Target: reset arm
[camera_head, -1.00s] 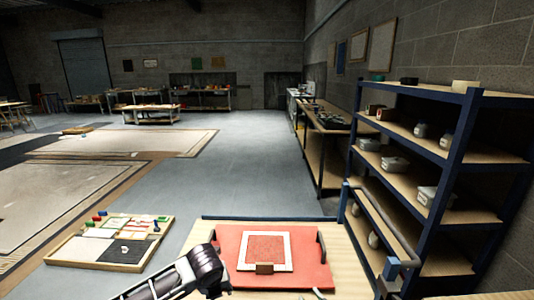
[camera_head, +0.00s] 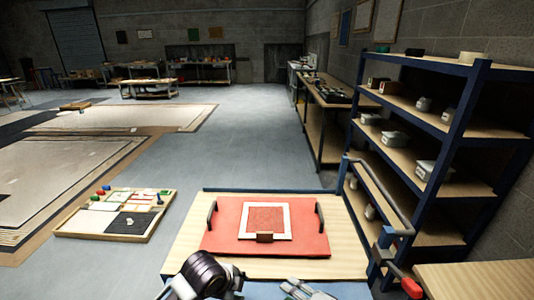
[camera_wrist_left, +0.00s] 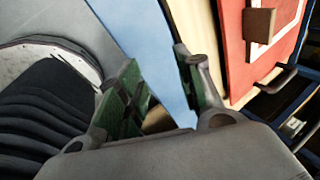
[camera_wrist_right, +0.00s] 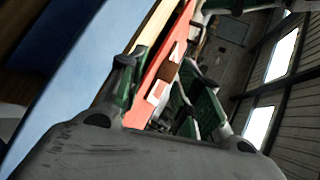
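My left gripper (camera_head: 228,280) shows at the bottom of the head view, in front of the cart's near edge, partly cut off. In the left wrist view its green-padded fingers (camera_wrist_left: 160,95) stand apart with nothing between them. My right gripper (camera_head: 308,290) shows in part at the bottom edge, right of the left one. In the right wrist view its fingers (camera_wrist_right: 163,95) are apart and empty. A red board (camera_head: 222,238) with a pale-framed red square (camera_head: 265,218) and a brown block (camera_head: 264,238) lies on the cart, clear of both grippers.
The wooden cart top (camera_head: 350,262) has a blue near edge. A blue shelf rack (camera_head: 447,150) with several small items stands close on the right. A wooden table (camera_head: 480,278) is at lower right. A sorting tray (camera_head: 85,234) lies at left. Open floor is beyond.

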